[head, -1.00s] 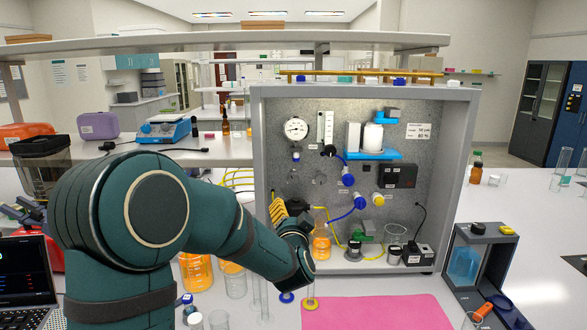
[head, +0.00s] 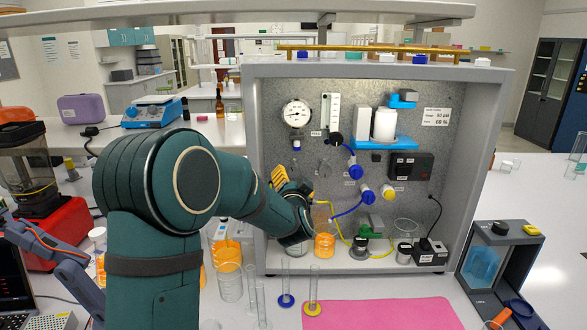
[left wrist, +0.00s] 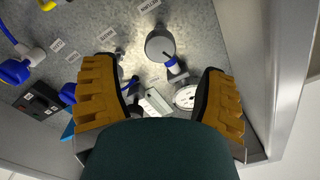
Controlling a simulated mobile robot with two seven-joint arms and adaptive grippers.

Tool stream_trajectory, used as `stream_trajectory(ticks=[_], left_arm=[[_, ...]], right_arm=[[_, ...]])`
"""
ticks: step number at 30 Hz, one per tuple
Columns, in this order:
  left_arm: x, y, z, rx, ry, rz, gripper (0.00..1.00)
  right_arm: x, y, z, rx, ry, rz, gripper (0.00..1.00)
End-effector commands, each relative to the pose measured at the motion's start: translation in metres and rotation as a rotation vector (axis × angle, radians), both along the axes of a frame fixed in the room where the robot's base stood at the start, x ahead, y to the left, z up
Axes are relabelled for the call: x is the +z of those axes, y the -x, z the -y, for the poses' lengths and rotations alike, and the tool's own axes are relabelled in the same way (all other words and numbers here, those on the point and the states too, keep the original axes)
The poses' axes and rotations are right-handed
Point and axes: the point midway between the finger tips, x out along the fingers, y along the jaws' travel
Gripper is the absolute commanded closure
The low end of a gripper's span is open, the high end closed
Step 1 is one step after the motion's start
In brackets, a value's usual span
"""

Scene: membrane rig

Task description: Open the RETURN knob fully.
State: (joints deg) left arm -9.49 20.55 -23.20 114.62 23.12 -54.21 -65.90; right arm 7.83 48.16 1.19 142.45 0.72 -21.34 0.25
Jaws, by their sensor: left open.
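A round grey knob (left wrist: 160,42) on the back panel of the rig shows in the left wrist view, between my two finger pads in the picture. A label (left wrist: 150,6) stands beside it, upside down and too small to read surely; I take this knob to be RETURN. My left gripper (left wrist: 158,75) is open and empty, facing the panel, with its yellow ribbed fingers apart and no visible contact with the knob. In the head view my left gripper (head: 292,182) is at the lower left of the panel, below the gauge (head: 296,114). My right gripper is out of view.
A white and blue fitting (left wrist: 174,66) is close to the knob. The cabinet's left wall (head: 254,160) is near my gripper. Blue knobs (head: 355,172), a flask of orange liquid (head: 324,244) and tubing lie to the right. Glass cylinders (head: 314,285) stand in front.

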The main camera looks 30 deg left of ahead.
Motion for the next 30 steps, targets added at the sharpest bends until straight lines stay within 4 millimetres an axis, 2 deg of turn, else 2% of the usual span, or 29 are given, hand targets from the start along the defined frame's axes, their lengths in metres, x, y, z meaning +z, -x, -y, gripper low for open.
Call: stream_trajectory(ticks=[6, 13, 19, 28, 30], left_arm=[[0.0, -0.036, -0.023, 0.002, -0.002, 0.0, 0.27], [0.0, -0.063, -0.039, 0.001, -0.001, 0.0, 0.27], [0.0, -0.072, -0.045, 0.0, -0.001, -0.001, 0.27], [0.0, -0.074, -0.045, 0.0, 0.0, 0.0, 0.26], [0.0, -0.074, -0.045, 0.0, 0.0, 0.0, 0.51]], right_arm=[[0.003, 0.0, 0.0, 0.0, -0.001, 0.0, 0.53], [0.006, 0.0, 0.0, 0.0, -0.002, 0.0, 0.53], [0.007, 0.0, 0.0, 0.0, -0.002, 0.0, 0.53], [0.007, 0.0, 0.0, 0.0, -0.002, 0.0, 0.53], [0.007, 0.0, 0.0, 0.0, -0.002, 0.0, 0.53]])
